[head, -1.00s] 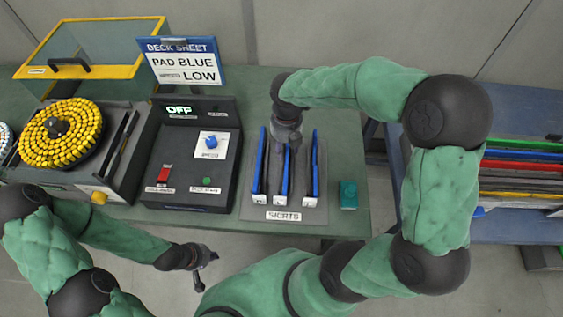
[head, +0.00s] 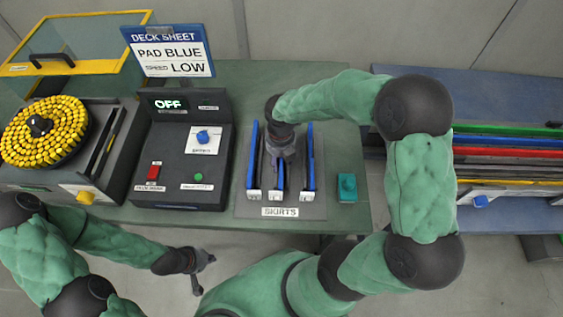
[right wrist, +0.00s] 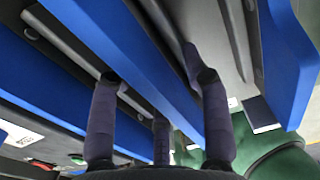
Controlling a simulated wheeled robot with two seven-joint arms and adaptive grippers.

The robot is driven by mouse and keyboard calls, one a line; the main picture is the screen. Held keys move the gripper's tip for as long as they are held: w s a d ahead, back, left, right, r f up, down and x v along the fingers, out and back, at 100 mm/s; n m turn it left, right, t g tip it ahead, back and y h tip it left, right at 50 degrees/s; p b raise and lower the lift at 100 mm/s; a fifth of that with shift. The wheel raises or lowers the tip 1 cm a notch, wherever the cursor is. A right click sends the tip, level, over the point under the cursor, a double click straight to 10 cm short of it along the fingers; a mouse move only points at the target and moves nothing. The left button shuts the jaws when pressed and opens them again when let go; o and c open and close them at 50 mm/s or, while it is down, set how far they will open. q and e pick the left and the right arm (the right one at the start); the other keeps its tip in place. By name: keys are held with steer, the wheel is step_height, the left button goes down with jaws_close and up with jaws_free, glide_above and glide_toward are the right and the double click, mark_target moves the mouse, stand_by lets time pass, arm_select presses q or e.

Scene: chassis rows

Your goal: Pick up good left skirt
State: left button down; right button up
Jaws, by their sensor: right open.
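Three upright blue skirts stand side by side in the skirts rack (head: 293,212) in the head view: the left skirt (head: 252,160), the middle skirt (head: 280,178) and the right skirt (head: 311,160). Each has a white tag at its near end; the tag text is too small to read. My right gripper (head: 281,152) points down over the middle skirt and partly hides it. In the right wrist view its open fingers (right wrist: 158,85) stand on either side of a blue skirt (right wrist: 150,70). My left gripper (head: 204,272) hangs before the table's front edge, apart from the rack.
A control box (head: 180,165) with an OFF display and a sign (head: 168,50) reading PAD BLUE, LOW stand left of the rack. A round tray of yellow pieces (head: 45,130) is further left. A small teal box (head: 347,187) sits right of the rack. Coloured strips lie on the right bench (head: 510,220).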

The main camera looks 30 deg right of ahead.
steer(key=shift+r, duration=0.1)
jaws_close()
